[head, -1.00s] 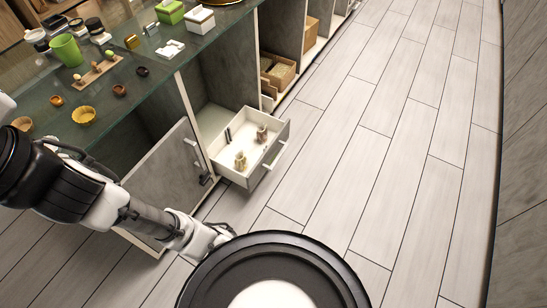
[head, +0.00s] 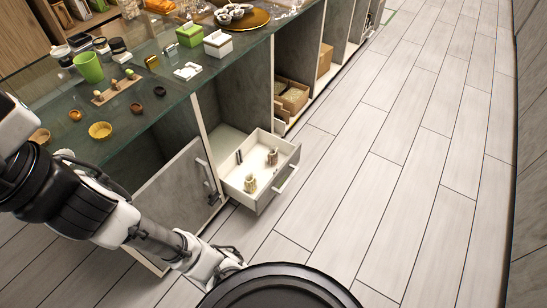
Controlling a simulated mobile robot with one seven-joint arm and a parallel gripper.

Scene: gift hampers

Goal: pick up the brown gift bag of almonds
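I cannot make out a brown gift bag of almonds for certain. Two small tan-and-brown items stand in an open white drawer (head: 234,186), one nearer (head: 250,183) and one farther (head: 272,157). They are too small to tell whether either is the bag. My gripper (head: 232,262) is low at the bottom middle, in front of and below the drawer, apart from both items. Its fingers are too small and partly hidden to tell whether they are open or shut.
A glass-topped counter (head: 130,125) holds a green cup (head: 89,67), small bowls and boxes. A grey cabinet door (head: 172,198) hangs open left of the drawer. A cardboard box (head: 291,97) sits in a farther compartment. The tiled floor (head: 400,150) to the right is clear.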

